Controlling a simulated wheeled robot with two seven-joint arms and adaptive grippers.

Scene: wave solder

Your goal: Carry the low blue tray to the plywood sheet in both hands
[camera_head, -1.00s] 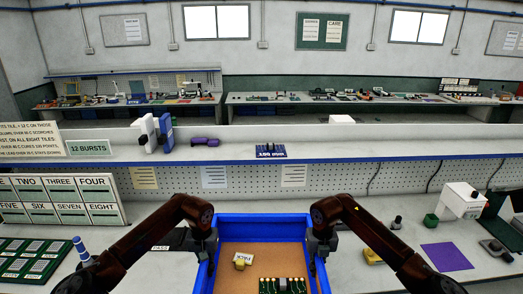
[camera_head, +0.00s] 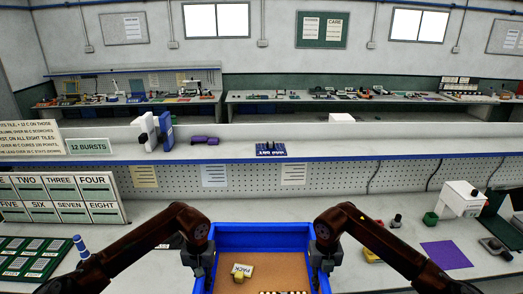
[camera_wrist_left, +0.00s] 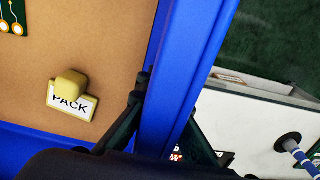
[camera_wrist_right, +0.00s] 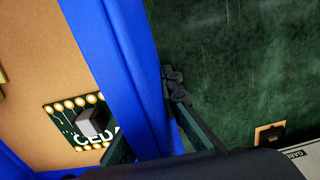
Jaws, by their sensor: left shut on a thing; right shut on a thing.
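The low blue tray (camera_head: 262,227) is at the bottom centre of the head view, its near end cut off by the frame. My left gripper (camera_head: 203,262) is shut on its left wall, and my right gripper (camera_head: 321,262) is shut on its right wall. The wrist views show fingers on both sides of the left wall (camera_wrist_left: 185,70) and the right wall (camera_wrist_right: 120,60). Inside, on a brown floor, lie a yellowish block labelled PACK (camera_head: 243,270) and a green circuit board (camera_wrist_right: 80,120) with gold pads. I cannot identify the plywood sheet in any view.
A white bench lies around the tray, with a shelf (camera_head: 340,148) behind it. Left are numbered panels (camera_head: 60,197), green boards (camera_head: 25,260) and a blue striped handle (camera_head: 80,246). Right are a purple sheet (camera_head: 446,255) and a white device (camera_head: 461,199). Dark green floor shows in both wrist views.

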